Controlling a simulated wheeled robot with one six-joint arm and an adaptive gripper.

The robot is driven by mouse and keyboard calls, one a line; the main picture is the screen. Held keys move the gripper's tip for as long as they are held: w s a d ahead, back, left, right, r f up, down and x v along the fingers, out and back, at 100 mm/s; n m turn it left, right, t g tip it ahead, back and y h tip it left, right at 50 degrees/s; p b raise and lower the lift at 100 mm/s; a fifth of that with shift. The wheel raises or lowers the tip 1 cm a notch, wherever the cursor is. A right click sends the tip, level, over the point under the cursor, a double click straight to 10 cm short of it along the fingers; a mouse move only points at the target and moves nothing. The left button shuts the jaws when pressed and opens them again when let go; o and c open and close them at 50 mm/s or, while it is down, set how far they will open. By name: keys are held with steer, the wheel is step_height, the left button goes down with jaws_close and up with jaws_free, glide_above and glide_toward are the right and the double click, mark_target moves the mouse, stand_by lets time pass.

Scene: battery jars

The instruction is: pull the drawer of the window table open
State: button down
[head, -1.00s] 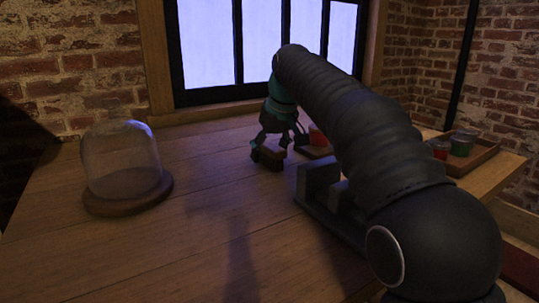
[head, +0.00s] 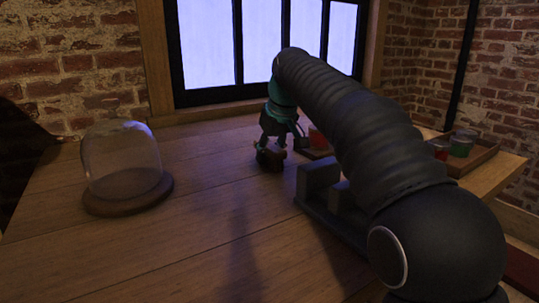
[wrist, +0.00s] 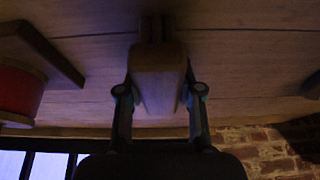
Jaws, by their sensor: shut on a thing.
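The window table (head: 150,240) stands under the window with its top in view. Its drawer and front face are not in view. My gripper (head: 270,158) is low over the far middle of the tabletop, pointing down. It is shut on a small wooden block (wrist: 158,80), which sits between the two fingers in the wrist view. A dark piece (wrist: 156,27) shows at the block's far end. I cannot tell whether the block touches the table.
A glass dome on a round wooden base (head: 128,198) stands at left. A grey blocky fixture (head: 318,182) is right of my gripper. A red jar (wrist: 18,90) stands close by. A tray (head: 484,157) with a red jar and a green jar (head: 461,146) is at right. The front-left tabletop is clear.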

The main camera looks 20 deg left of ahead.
mark_target(270, 145)
steer(key=shift+r, duration=0.1)
step_height(270, 145, up, 4)
steer(key=shift+r+p, duration=0.25)
steer(key=shift+p, duration=0.8)
steer(key=s+d+r+p, duration=0.1)
steer(key=d+r+p, duration=0.3)
steer(key=d+r, duration=0.6)
steer(key=shift+s+d+p, duration=0.3)
steer(key=shift+s+d, duration=0.05)
steer(key=shift+d, duration=0.4)
